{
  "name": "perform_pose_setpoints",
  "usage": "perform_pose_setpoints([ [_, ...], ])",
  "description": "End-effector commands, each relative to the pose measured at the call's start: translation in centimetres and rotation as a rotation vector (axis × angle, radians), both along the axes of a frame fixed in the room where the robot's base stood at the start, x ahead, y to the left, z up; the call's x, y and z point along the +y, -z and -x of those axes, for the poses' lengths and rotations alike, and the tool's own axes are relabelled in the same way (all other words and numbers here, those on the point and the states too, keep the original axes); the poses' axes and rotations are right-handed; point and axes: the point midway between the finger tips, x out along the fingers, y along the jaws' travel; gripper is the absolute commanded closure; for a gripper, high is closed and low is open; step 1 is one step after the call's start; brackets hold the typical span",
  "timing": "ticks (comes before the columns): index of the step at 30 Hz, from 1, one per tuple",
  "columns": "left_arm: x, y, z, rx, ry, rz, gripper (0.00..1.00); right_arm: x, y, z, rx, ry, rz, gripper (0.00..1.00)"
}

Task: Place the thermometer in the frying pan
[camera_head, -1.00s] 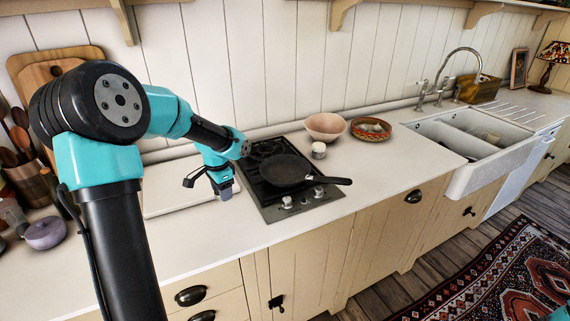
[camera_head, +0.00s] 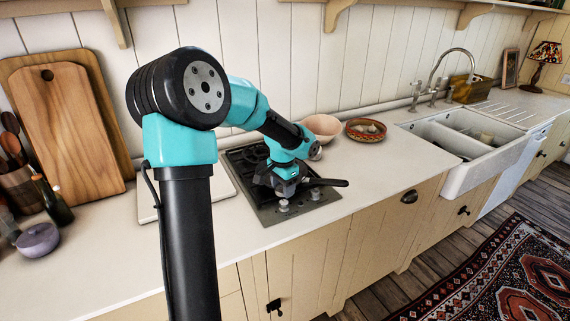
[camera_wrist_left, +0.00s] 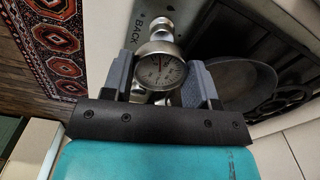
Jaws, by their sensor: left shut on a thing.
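My left gripper (camera_head: 285,190) is over the hob in the head view, in front of the frying pan. The pan's dark handle (camera_head: 328,182) sticks out to the right, while the arm hides most of its body. In the left wrist view, the left gripper (camera_wrist_left: 162,85) is shut on the thermometer (camera_wrist_left: 160,70), a round white dial in a metal case facing the camera. The frying pan (camera_wrist_left: 245,85) shows there just right of the fingers. I cannot tell the thermometer's height above it. My right gripper is not in view.
The hob (camera_head: 320,197) has knobs along its front edge; a metal one (camera_wrist_left: 158,28) shows beyond the thermometer. A pink bowl (camera_head: 322,126) and a patterned bowl (camera_head: 366,130) stand behind right. The counter (camera_head: 380,175) right of the hob is clear.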

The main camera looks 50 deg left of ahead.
Motion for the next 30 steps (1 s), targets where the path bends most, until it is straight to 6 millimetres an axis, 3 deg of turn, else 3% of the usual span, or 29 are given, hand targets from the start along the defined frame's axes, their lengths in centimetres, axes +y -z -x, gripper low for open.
perform_pose_setpoints([
  [5, 1.0, 0.1, -0.9, -0.001, -0.001, 0.000, 0.71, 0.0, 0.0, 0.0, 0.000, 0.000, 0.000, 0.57],
  [24, 10.1, 1.3, -8.8, -0.001, -0.001, -0.001, 0.71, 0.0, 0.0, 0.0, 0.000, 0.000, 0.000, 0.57],
  [30, 11.8, 1.5, -10.3, 0.000, 0.000, 0.000, 0.71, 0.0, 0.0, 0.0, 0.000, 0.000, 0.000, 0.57],
])
